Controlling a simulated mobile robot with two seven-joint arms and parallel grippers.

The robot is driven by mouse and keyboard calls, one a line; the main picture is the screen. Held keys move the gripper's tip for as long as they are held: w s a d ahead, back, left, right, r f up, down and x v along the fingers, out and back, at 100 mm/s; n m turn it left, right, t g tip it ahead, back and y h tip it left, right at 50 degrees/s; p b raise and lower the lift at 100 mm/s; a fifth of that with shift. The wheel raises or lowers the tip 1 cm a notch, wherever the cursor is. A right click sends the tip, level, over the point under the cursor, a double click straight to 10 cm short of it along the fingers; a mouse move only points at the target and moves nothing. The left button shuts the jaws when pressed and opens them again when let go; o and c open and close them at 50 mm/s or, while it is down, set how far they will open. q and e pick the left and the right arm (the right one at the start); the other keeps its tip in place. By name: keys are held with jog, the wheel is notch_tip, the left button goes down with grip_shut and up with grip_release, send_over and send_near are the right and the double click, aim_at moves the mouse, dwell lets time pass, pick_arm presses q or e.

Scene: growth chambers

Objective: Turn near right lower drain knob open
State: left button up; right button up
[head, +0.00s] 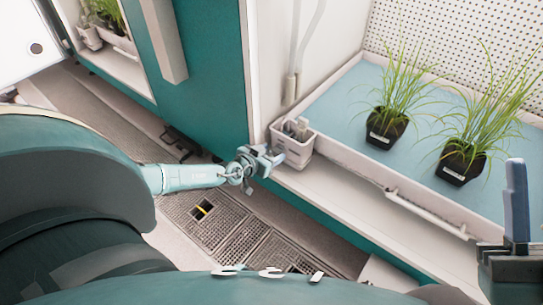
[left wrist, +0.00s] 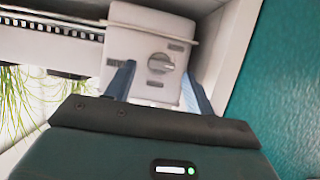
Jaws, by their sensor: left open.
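A round grey knob (left wrist: 160,63) with a raised grip sits on the front of a small white box in the left wrist view. The box (head: 298,151) stands at the near left corner of the blue-floored plant tray in the head view, where I cannot make out the knob. My left gripper (head: 275,158) is open and empty in front of the box. In the left wrist view its two blue fingers stand on either side of the knob, apart from it. Part of my right gripper (head: 516,205) shows at the right edge, with one blue finger pointing up; its opening is unclear.
Two potted grasses (head: 387,128) (head: 461,161) stand on the tray (head: 335,110). A white pipe (head: 425,212) runs along the tray's front. A teal chamber wall (head: 205,75) stands left of the box. Floor grates (head: 235,235) lie below my left arm.

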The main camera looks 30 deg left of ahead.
pick_arm(q)
jog(key=shift+w+f, duration=0.1)
jog(key=shift+w, duration=0.2)
jog(key=shift+c, duration=0.4)
jog(key=c, duration=0.9)
